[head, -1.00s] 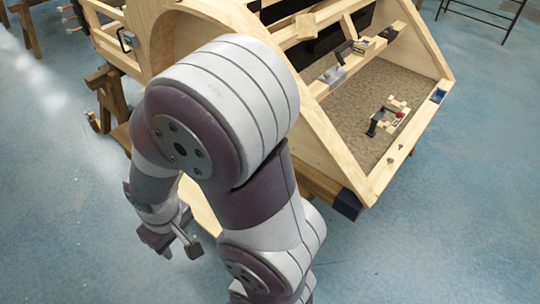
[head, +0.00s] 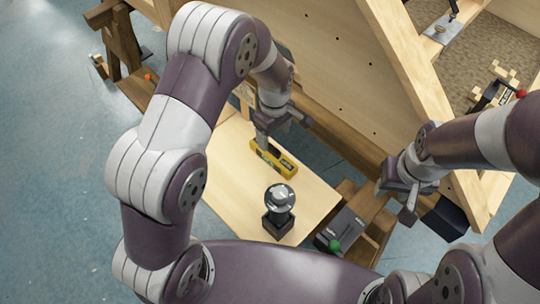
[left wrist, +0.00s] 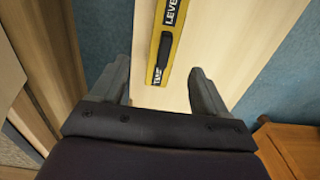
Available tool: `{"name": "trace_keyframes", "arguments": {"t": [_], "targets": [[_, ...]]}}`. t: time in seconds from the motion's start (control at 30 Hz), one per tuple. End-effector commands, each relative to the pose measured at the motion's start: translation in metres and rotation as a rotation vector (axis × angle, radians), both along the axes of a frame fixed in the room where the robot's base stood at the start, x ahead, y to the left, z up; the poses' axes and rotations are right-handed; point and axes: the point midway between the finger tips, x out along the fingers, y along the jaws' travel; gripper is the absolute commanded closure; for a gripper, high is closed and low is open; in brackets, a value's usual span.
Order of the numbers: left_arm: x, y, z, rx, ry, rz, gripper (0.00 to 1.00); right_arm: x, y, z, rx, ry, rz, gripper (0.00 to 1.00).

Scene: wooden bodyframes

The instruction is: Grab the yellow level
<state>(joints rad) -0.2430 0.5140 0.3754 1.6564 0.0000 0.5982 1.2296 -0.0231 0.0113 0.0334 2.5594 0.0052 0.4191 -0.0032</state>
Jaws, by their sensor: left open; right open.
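The yellow level (head: 272,158) lies on a light wooden board (head: 228,190) in the head view. In the left wrist view the level (left wrist: 165,45) runs up out of the frame, with dark lettering and a black inset on its face. My left gripper (left wrist: 157,90) is open, its two fingers on either side of the level's near end, with gaps between fingers and level. In the head view my left gripper (head: 278,128) is over the level and hides part of it. My right gripper (head: 400,195) is open and empty, to the right of the board.
A dark-based object with a shiny round top (head: 279,205) stands on the board near the level. A dark tool with a green knob (head: 340,232) lies right of the board. A large wooden frame wall (head: 330,60) rises behind my left gripper. Blue floor (head: 60,180) is clear at left.

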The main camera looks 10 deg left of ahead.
Motion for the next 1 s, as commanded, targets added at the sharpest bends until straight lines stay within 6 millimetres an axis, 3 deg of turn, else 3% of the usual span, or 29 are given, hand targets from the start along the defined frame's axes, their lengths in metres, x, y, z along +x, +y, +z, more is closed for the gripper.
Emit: {"name": "trace_keyframes", "arguments": {"t": [0.1, 0.27, 0.5, 0.77, 0.87, 1.0], "targets": [[0.000, 0.000, -0.027, 0.001, 0.001, -0.001, 0.26, 0.000, 0.000, -0.007, 0.000, 0.001, 0.000, 0.57], [-0.001, 0.000, -0.046, 0.000, 0.000, -0.001, 0.26, 0.000, 0.000, -0.010, 0.000, 0.000, 0.000, 0.57], [-0.002, 0.000, -0.088, 0.000, 0.000, -0.001, 0.26, 0.000, 0.000, -0.019, 0.000, 0.000, 0.000, 0.57], [-0.001, 0.000, -0.092, 0.000, -0.002, -0.001, 0.26, 0.000, 0.000, -0.018, 0.000, 0.000, 0.000, 0.57], [-0.001, 0.000, -0.092, 0.000, -0.002, -0.001, 0.52, 0.000, 0.000, -0.018, 0.000, 0.000, 0.000, 0.57], [-0.001, 0.000, -0.092, 0.000, -0.002, -0.001, 0.94, 0.000, 0.000, -0.018, 0.000, 0.000, 0.000, 0.57]]}}
